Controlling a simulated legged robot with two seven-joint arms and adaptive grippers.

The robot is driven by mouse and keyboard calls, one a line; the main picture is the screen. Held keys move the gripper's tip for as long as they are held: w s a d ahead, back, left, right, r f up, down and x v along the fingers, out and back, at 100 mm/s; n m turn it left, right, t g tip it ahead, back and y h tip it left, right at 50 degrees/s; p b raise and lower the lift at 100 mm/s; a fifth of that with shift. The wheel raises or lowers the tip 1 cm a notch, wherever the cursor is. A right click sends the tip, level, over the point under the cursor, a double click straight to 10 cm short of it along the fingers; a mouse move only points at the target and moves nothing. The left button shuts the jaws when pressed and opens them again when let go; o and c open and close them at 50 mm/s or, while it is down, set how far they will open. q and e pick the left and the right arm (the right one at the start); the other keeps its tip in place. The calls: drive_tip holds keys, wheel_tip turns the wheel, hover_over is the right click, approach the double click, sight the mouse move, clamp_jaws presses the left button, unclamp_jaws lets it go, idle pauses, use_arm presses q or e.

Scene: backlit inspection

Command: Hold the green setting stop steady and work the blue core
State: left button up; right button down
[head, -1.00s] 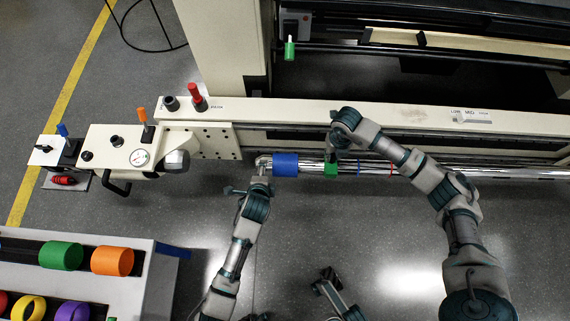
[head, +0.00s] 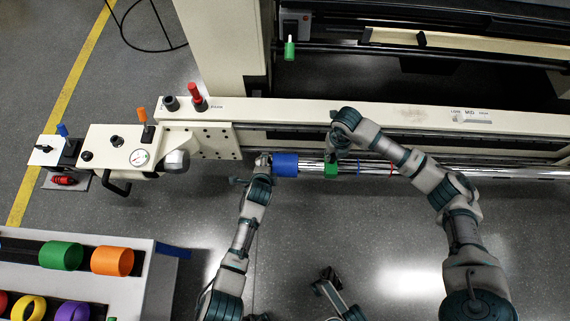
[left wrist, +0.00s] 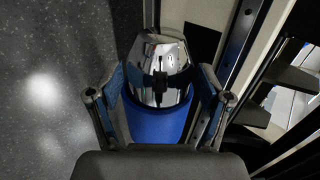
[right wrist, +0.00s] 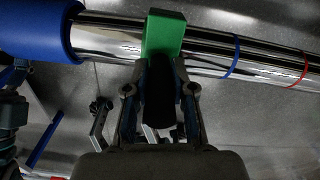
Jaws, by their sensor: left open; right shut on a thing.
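The blue core (head: 286,165) is a wide sleeve on the left end of a chrome bar; the bar's rounded end shows beyond it in the left wrist view. The green setting stop (head: 331,170) is a small block on the bar to the right, with bare chrome between it and the core. My right gripper (right wrist: 160,90) is shut on the stop's dark handle, below the green block (right wrist: 162,35) in the right wrist view. My left gripper (head: 262,165) is at the core's left end. Its open fingers lie either side of the core (left wrist: 160,126), apart from each other.
Blue (head: 359,167) and red (head: 391,169) rings mark the chrome bar (head: 440,172). A cream machine beam (head: 400,116) runs behind it. A gauge unit (head: 120,150) stands left. A rack (head: 150,285) with coloured sleeves is at lower left. Open floor lies in front.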

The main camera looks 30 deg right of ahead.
sight(293, 170)
use_arm(q)
drive_tip(key=shift+s+d+f, duration=0.1)
drive_tip(key=shift+s+d, duration=0.05)
drive_tip(key=shift+s+d, duration=0.4)
drive_tip(key=shift+d, duration=0.25)
drive_tip(key=shift+s+d, duration=0.1)
drive_tip(key=shift+d, duration=0.1)
drive_tip(key=shift+s+d, duration=0.35)
drive_tip(key=shift+d, duration=0.2)
drive_tip(key=shift+s+d, duration=0.15)
drive_tip(key=shift+d, duration=0.05)
drive_tip(key=shift+s+d, duration=0.2)
drive_tip(key=shift+d, duration=0.15)
drive_tip(key=shift+s+d, duration=0.2)
drive_tip(key=shift+d, duration=0.2)
drive_tip(key=shift+s+d, duration=0.55)
drive_tip(key=shift+d, duration=0.35)
drive_tip(key=shift+s+d, duration=0.55)
drive_tip(key=shift+d, duration=0.3)
